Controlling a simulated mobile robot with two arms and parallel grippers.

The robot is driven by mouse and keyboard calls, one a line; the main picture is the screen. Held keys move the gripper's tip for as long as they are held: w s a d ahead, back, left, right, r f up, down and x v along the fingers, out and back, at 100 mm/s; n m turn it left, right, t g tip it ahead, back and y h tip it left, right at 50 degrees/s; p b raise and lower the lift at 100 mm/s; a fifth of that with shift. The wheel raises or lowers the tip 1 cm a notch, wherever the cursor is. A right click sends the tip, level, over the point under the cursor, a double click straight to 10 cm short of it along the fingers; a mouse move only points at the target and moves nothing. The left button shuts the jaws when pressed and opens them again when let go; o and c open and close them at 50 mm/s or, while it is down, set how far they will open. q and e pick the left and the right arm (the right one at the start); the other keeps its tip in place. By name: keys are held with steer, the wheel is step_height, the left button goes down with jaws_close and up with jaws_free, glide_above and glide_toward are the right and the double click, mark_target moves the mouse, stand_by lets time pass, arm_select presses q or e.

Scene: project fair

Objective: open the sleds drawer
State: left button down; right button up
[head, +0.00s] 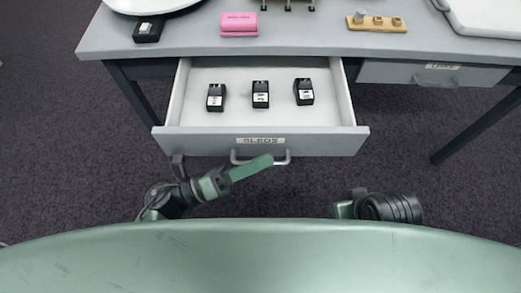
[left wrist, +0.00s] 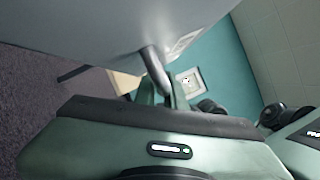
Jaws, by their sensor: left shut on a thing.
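The sleds drawer (head: 262,141) stands pulled out from under the table, with its label readable on the grey front. Its bar handle (head: 285,161) sits low on that front. My left gripper (head: 264,162) reaches the handle from below left and is shut on it. In the left wrist view the handle (left wrist: 155,68) runs between the two green fingers (left wrist: 163,92). The fingers hide part of the handle in the head view.
Several small black blocks with white labels (head: 261,94) lie inside the drawer. A second drawer (head: 410,73) at the right is closed. The tabletop (head: 300,38) carries a pink block (head: 239,23) and a wooden holder (head: 376,24). Table legs stand at both sides.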

arm_select(q)
steer(key=shift+s, duration=0.4)
steer(key=c, duration=1.8)
jaws_free()
steer(key=shift+o, duration=0.2)
steer(key=shift+a, duration=0.1)
steer(key=v, duration=0.7)
steer(key=shift+a, duration=0.35)
steer(key=shift+s+f, duration=0.1)
